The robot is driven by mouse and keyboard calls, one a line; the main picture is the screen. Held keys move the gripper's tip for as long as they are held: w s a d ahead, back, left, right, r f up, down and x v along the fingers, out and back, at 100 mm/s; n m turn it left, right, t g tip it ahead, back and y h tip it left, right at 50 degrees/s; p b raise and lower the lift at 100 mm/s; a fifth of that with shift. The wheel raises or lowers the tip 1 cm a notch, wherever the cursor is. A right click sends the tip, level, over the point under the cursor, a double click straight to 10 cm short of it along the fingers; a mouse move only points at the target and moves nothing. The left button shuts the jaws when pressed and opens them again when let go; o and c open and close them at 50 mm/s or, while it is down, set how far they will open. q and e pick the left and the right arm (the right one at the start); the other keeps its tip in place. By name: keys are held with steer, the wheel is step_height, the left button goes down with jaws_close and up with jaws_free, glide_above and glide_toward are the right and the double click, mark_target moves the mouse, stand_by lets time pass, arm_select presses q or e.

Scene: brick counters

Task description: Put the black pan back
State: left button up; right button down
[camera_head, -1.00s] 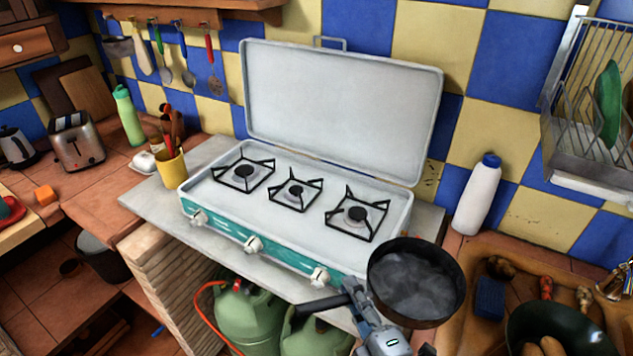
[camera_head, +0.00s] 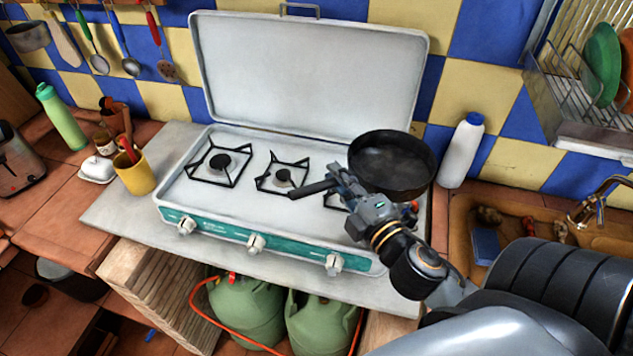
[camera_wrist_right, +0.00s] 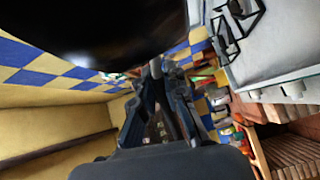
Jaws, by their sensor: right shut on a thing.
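The black pan (camera_head: 392,165) is in the head view, over the right end of the camping stove (camera_head: 250,222). Its handle (camera_head: 312,189) points left. My right gripper (camera_head: 338,182) is shut on the pan near the root of the handle. The pan covers most of the right burner, and I cannot tell whether it touches the stove. In the right wrist view the pan (camera_wrist_right: 100,25) fills the top as a dark shape, with the gripper (camera_wrist_right: 157,80) below it. The left (camera_head: 221,162) and middle (camera_head: 283,176) burners are bare. My left gripper is not in view.
The stove's raised lid (camera_head: 305,85) stands behind. A white bottle (camera_head: 461,150) is right of the pan, near the sink and dish rack (camera_head: 590,100). A yellow cup (camera_head: 136,173) with utensils stands left of the stove. Green gas cylinders (camera_head: 247,312) are below.

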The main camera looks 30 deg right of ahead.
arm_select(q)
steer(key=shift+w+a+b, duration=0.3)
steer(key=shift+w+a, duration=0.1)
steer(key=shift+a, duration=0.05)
arm_select(e)
steer(key=shift+w+a+f, duration=0.15)
steer(key=shift+w+f, duration=2.25)
steer(key=shift+f, duration=0.25)
steer(key=shift+w+a+f, duration=0.15)
steer(key=shift+w+f, duration=2.2)
steer(key=shift+f, duration=0.25)
steer(key=shift+f+b, duration=0.3)
steer(key=c, duration=1.8)
jaws_free()
steer(key=shift+f, duration=0.15)
steer(key=o, duration=0.4)
steer(key=shift+s, duration=0.1)
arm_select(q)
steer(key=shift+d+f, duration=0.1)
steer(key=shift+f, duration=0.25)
